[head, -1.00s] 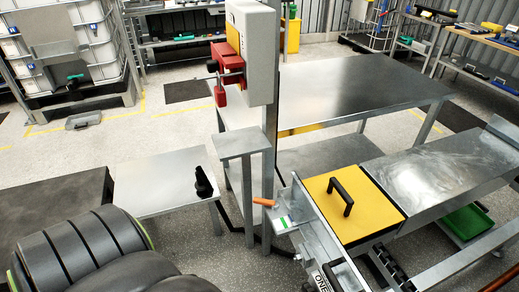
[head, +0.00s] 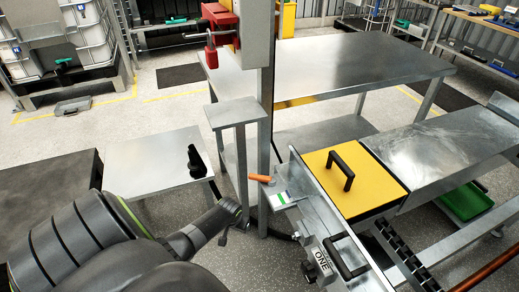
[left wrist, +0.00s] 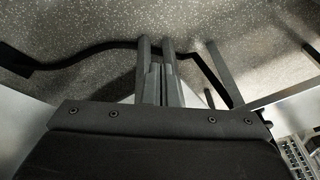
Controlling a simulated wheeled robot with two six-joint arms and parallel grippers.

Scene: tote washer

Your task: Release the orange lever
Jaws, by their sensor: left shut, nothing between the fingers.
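The orange lever (head: 260,178) sticks out to the left, roughly level, from the near left end of the metal machine beside the yellow lid (head: 340,190). A small plate with a green mark (head: 281,197) is just below it. My left arm reaches in from the lower left, and its end is low and left of the lever, apart from it. In the left wrist view my left gripper (left wrist: 155,45) is shut and empty, with floor behind it. The lever cannot be made out in that view. My right gripper is not in view.
A grey post with a small shelf (head: 236,111) stands just behind and left of the lever. A low side table (head: 150,170) holds a black object (head: 196,161). A dark cable (left wrist: 95,50) runs along the floor.

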